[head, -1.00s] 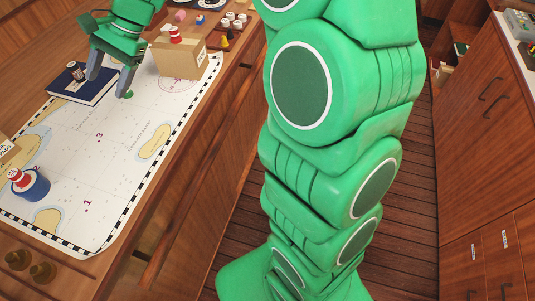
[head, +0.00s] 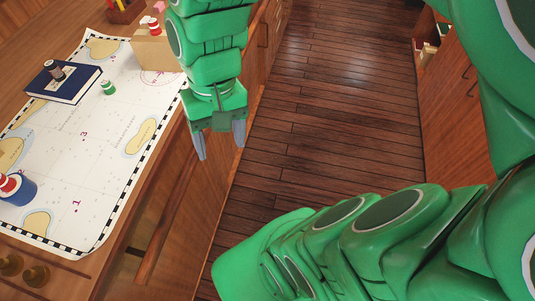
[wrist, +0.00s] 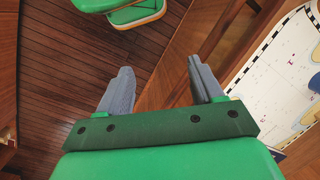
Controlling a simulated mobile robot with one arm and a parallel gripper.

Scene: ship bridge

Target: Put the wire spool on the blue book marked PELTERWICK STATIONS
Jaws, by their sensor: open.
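The blue book (head: 92,76) lies flat at the chart's left edge; its title is not readable here. A small dark spool with a brownish middle (head: 55,71), which looks like the wire spool, stands on the book's cover, towards its far left side. My gripper (head: 222,150) is open and empty, well to the right of the book, beyond the table's edge and over the floor. The wrist view also shows my gripper (wrist: 160,82) with its fingers wide apart and nothing between them.
A small green object (head: 108,87) stands on the chart (head: 110,135) right of the book. A cardboard box (head: 158,55) with a red-and-white piece on top stands farther back. Wooden floor (head: 330,90) is clear beyond my arm.

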